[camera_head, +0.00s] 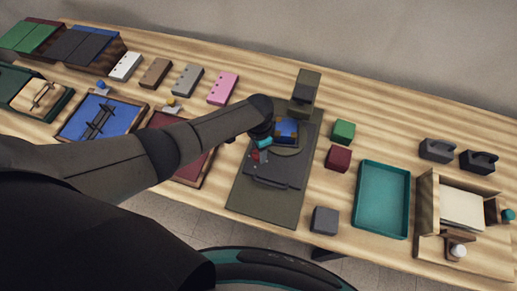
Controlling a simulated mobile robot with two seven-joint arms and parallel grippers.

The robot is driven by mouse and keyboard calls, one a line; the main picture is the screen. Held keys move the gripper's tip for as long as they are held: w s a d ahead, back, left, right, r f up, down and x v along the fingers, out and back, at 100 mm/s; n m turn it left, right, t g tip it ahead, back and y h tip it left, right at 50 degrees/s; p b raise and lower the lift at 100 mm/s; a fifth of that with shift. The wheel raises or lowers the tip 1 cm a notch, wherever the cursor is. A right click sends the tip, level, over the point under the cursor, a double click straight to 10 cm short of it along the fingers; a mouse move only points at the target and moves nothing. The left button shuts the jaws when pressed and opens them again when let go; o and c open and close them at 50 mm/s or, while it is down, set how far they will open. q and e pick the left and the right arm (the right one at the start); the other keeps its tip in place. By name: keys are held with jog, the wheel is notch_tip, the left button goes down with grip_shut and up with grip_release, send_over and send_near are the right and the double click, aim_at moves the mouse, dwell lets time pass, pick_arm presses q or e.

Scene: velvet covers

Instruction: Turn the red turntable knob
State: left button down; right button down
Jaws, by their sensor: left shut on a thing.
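The turntable unit (282,205) is a dark grey-green board in the middle of the table, with a round plate (290,151) and a dark post (305,88) at its far end. A blue piece (286,128) sits near the plate. The red knob (256,156) shows as a small red patch just below my left gripper. My left gripper (263,148) reaches in over the board from the left and is shut on the red knob, which it partly hides. A small teal part (264,142) shows at the gripper. My right gripper is not in view.
Green (343,131), dark red (338,158) and grey (325,220) blocks stand right of the board. A teal tray (383,199) and a wooden box (461,207) are further right. Blue (90,133) and red (198,166) framed panels lie left, near my arm.

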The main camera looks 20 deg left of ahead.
pick_arm(q)
jog(key=shift+m, duration=0.9)
jog(key=shift+c, duration=1.4)
grip_release()
jog(key=shift+r, duration=0.5)
notch_tip(320, 180, up, 14)
jog(key=p, duration=0.3)
jog(key=shift+r, duration=0.15)
